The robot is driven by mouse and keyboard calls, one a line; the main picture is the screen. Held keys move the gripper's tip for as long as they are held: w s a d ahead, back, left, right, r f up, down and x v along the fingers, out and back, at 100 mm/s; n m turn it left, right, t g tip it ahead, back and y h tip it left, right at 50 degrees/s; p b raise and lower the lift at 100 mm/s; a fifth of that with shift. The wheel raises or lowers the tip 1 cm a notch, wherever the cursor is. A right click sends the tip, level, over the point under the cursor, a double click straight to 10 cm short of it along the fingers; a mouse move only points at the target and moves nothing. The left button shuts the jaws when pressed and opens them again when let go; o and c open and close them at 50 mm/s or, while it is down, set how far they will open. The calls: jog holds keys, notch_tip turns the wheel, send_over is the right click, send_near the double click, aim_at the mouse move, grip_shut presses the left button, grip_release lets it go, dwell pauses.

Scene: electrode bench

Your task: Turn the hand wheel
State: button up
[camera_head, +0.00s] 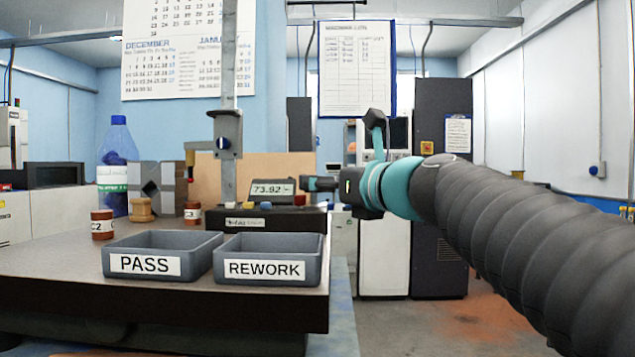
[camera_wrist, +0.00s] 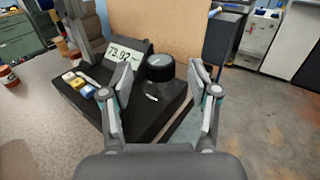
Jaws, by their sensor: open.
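The hand wheel is a dark round knob (camera_wrist: 160,68) with a white mark on its grey top, on the right part of a black instrument base (camera_wrist: 142,112). In the wrist view my gripper (camera_wrist: 160,76) is open, with one finger on each side of the knob. I cannot tell whether the fingers touch it; gaps show on both sides. In the head view my gripper (camera_head: 318,184) reaches in from the right beside the instrument, and the knob is hard to make out there. The instrument's display (camera_head: 272,189) reads about 73.92.
A PASS tray (camera_head: 118,247) and a REWORK tray (camera_head: 290,248) stand at the bench's front. Small brown containers, one marked C2 (camera_head: 102,225), stand behind them. A vertical column (camera_head: 229,130) rises by the display. Yellow and blue buttons (camera_wrist: 88,91) sit left of the knob.

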jog(key=v, duration=0.8)
jog(key=shift+s, duration=0.2)
